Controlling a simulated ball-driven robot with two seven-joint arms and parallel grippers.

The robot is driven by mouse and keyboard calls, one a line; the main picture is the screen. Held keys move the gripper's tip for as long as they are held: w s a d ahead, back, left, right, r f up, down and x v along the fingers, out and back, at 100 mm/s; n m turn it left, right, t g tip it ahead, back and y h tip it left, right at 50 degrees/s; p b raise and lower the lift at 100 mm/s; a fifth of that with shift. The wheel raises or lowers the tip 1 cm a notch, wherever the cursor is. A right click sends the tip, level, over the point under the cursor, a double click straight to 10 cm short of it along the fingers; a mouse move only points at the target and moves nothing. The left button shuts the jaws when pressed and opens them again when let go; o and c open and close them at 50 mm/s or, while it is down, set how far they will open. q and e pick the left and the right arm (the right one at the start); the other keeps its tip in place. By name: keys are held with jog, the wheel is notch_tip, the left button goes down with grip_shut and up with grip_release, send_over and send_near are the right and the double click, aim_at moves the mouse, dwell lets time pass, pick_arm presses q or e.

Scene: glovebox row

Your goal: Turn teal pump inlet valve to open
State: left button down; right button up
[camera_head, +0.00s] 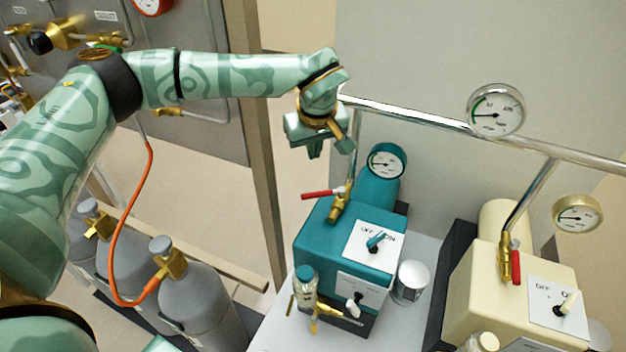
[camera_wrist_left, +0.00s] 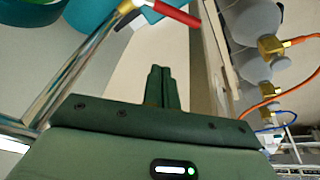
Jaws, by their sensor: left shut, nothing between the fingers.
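The teal pump (camera_head: 325,237) stands on a light bench. Its brass inlet valve (camera_head: 341,206) sits at the foot of a pipe, with a red lever (camera_head: 319,194) sticking out to the left, across the pipe. My left gripper (camera_head: 315,150) is above the lever, apart from it, and its fingers are shut and empty. In the left wrist view the shut fingers (camera_wrist_left: 158,80) show, with the red lever (camera_wrist_left: 174,13) beyond their tips and slightly right. The teal pump body (camera_wrist_left: 92,12) is partly cut off there. My right gripper is not in view.
A shiny pipe (camera_head: 430,120) runs along the wall near my left gripper, with a gauge (camera_head: 496,110) on it. A cream pump (camera_head: 480,285) with its own red lever (camera_head: 516,267) stands right. Grey cylinders (camera_head: 195,300) and an orange hose (camera_head: 127,220) are at lower left.

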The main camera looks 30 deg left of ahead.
aim_at(323, 194)
pick_arm(q)
jog(key=shift+m, duration=0.7)
jog(key=f, duration=0.3)
jog(key=s+f+b, duration=0.1)
jog(key=f, duration=0.1)
jog(key=f+b, duration=0.1)
jog(key=f, duration=0.2)
jog(key=shift+s+d+f, duration=0.25)
jog(key=shift+f, duration=0.1)
jog(key=shift+w, duration=0.1)
